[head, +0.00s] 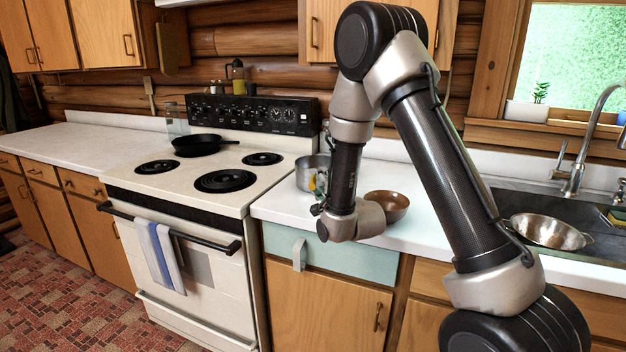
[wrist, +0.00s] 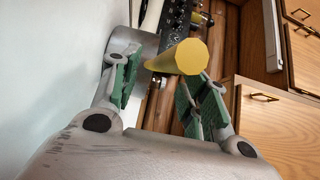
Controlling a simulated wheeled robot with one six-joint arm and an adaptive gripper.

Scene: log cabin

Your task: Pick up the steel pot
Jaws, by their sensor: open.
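The steel pot (head: 303,178) stands on the white counter just right of the stove, partly hidden behind my arm in the head view. My gripper (head: 318,195) is beside the pot on its near right side. In the wrist view my gripper (wrist: 165,82) is open, with its green-padded fingers apart. The grey pot wall (wrist: 148,42) shows beyond and behind the left finger. A yellow faceted object (wrist: 183,58) shows between the fingertips; I cannot tell whether it touches the pot. No grip on the pot is visible.
A brown bowl (head: 388,204) stands on the counter just right of my wrist. A black skillet (head: 200,143) sits on the stove (head: 225,198) to the left. A metal colander (head: 548,231) is at the sink on the right. The counter left of the stove is mostly clear.

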